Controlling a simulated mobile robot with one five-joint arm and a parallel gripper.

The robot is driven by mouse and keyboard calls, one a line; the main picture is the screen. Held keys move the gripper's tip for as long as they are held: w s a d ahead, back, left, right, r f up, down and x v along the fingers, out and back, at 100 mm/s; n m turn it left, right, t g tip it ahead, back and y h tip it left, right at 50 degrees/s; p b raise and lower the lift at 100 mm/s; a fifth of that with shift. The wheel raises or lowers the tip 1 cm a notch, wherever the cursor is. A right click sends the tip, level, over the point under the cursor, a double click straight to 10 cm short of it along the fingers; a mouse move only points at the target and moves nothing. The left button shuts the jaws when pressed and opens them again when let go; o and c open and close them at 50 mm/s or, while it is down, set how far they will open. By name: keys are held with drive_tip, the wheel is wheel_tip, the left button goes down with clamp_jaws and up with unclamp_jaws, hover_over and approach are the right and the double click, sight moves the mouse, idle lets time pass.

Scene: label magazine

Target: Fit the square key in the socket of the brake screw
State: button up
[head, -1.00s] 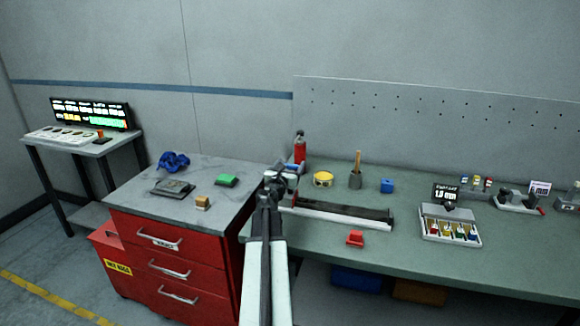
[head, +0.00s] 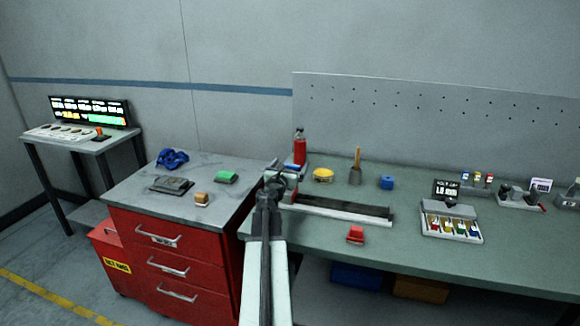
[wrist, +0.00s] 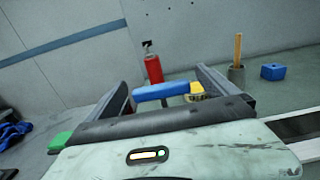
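My gripper (wrist: 165,82) is in the lower middle of the wrist view, with its two dark fingers wide apart. A blue bar (wrist: 163,91) lies crosswise between the fingers. A small gap shows at its right end, and I cannot tell whether its left end touches. It may be the key's handle; no square end is visible. In the head view my gripper (head: 278,178) is over the left end of the green bench, beside a long dark-and-grey rail (head: 340,209). My arm hides part of that area. I cannot make out the brake screw or its socket.
A red bottle (head: 300,152), yellow roll (head: 323,175), grey cup with a stick (head: 355,176) and blue block (head: 387,182) stand behind the rail. A red block (head: 355,234) lies in front. A red drawer cabinet (head: 165,262) is at left.

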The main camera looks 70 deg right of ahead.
drive_tip(key=a, duration=0.7)
drive_tip(key=shift+s+a, duration=0.3)
drive_tip(key=shift+a, duration=0.1)
